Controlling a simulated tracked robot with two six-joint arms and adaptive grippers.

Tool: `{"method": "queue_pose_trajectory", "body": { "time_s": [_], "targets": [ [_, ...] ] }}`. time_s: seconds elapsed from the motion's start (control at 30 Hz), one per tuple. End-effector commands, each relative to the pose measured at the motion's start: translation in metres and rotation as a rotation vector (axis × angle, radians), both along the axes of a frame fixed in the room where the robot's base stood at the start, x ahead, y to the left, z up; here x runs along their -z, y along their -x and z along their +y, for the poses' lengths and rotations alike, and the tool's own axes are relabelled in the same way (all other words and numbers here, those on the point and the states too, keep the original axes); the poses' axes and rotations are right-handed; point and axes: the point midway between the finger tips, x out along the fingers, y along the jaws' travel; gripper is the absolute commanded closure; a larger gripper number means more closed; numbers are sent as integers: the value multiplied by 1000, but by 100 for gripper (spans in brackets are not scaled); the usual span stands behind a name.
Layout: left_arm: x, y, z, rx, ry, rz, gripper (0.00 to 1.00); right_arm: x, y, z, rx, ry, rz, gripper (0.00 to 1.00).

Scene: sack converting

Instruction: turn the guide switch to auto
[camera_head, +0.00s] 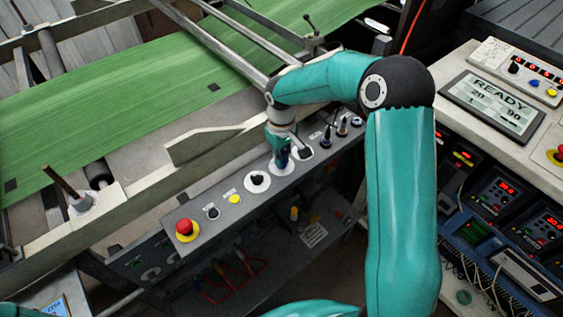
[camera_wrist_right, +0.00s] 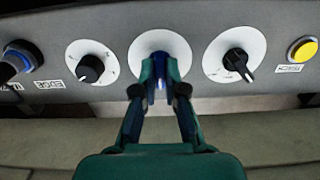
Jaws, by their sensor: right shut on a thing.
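A grey control panel (camera_head: 235,217) carries a row of switches and buttons. My right gripper (camera_head: 281,160) reaches down to it and is shut on the middle rotary switch (camera_wrist_right: 161,85), which has a round white dial plate (camera_wrist_right: 160,42). In the right wrist view the fingers (camera_wrist_right: 165,82) stand on both sides of its knob. A blue part of the knob shows between them. The fingers hide most of the knob, so I cannot tell its setting. The dial lettering is too small to read, so I cannot confirm its name. My left gripper is out of view.
Beside it are a black rotary switch (camera_head: 257,181), another dial switch (camera_head: 302,151), a yellow button (camera_head: 234,198) and a red stop button (camera_head: 187,229). Green sheet (camera_head: 110,110) runs behind a metal rail (camera_head: 130,214). A console with a READY display (camera_head: 492,102) stands right.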

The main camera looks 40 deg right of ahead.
Motion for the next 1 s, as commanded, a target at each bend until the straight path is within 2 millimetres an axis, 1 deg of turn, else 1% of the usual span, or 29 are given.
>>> {"method": "queue_pose_trajectory", "body": {
  "time_s": [0.03,0.1,0.3,0.5,0.73,1.0],
  "targets": [
    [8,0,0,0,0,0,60,3,-1,0,46,1,-5,100],
    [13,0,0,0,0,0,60,3,-1,0,111,1,-5,100],
    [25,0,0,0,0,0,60,1,-1,-1,284,0,-5,100],
    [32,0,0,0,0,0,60,1,-1,0,414,0,-5,100],
    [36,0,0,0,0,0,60,-1,-1,0,499,0,-4,100],
    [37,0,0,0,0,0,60,-2,-1,0,525,-1,-5,100]
  ]
}}
